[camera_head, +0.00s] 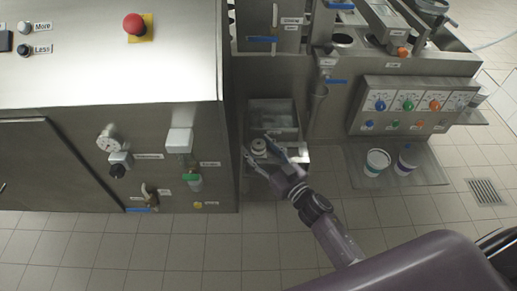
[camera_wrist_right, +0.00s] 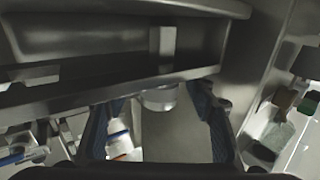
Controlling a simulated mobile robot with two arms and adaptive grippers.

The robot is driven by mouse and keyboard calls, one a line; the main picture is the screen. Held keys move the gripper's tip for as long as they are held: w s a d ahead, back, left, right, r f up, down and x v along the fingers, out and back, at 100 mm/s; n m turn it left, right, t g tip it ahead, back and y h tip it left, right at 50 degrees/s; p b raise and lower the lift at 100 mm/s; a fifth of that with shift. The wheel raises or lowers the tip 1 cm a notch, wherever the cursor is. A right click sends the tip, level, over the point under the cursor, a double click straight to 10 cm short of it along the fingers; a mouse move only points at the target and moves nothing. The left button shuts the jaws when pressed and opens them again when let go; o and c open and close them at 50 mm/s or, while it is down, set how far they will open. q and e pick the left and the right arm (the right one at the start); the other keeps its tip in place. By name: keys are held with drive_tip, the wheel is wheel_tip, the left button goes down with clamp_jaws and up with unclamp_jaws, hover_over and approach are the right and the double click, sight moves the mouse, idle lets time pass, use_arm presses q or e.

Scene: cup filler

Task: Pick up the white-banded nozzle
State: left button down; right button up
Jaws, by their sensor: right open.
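A small round pale nozzle-like piece (camera_head: 258,145) sits at the front of the steel tray under the filler in the head view. In the right wrist view a pale short cylinder (camera_wrist_right: 159,98), seemingly the same piece, shows between the fingers. A white band cannot be made out clearly on it. My right gripper (camera_head: 264,151) is at this piece, with its fingers spread on either side. In the right wrist view the gripper (camera_wrist_right: 156,108) is open with a gap to each side of the piece. My left gripper is not in view.
A steel tray with walls (camera_head: 272,108) stands close beyond the gripper. The steel cabinet (camera_head: 110,165) with a gauge and a green-ended fitting (camera_head: 193,181) is at left. Two white cups (camera_head: 376,162) stand on a plate at right. The tiled floor in front is free.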

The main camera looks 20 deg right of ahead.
clamp_jaws()
drive_tip(key=shift+r, duration=0.1)
idle(0.3)
